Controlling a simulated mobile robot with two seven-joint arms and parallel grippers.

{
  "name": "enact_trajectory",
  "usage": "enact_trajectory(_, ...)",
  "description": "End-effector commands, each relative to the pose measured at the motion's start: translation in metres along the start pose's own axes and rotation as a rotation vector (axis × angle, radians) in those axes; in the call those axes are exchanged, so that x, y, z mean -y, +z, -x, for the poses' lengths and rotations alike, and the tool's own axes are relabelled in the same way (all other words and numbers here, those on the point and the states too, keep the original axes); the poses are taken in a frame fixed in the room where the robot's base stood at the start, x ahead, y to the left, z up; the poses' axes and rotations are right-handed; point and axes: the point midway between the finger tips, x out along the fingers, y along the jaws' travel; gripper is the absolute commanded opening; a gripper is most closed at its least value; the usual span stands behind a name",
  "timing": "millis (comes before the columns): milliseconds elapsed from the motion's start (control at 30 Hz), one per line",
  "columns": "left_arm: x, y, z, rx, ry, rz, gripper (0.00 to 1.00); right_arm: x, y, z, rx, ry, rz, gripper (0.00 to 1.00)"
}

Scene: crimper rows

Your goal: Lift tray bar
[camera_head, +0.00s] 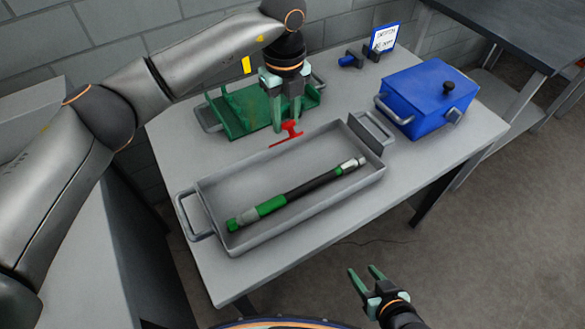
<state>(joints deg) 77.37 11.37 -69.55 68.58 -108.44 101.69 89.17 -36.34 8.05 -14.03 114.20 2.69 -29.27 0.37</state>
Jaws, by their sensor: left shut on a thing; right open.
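A long bar (312,185) lies along the inside of an open grey tray (215,190). It has green, black and silver sections, with its green end at the lower left. My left gripper (287,125) is above the table behind the tray, in front of a green rack. A small red tool (290,131) shows at its fingertips, and the gripper appears shut on it; the exact contact is hard to see. My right gripper (367,279) is open and empty, in front of the table's near edge, apart from the bar and tray.
The green rack (232,112) stands at the back left. A blue lidded box (430,92) with a black knob stands at the right. Behind are a small blue-and-black item (352,59) and a sign (385,38). The tray has handles at both ends. Bare tabletop lies right of the tray.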

Motion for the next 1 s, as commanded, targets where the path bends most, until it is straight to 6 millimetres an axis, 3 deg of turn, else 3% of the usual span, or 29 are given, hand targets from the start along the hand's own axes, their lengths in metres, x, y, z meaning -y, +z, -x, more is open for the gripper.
enact_trajectory(433,0.001,0.026,0.020,0.002,-0.005,-0.001,0.07,0.001,-0.007,0.007,0.000,0.000,0.000,0.50)
enact_trajectory(1000,-0.002,0.033,0.022,0.001,-0.005,-0.002,0.06,0.001,-0.008,0.007,0.000,0.000,0.000,0.50)
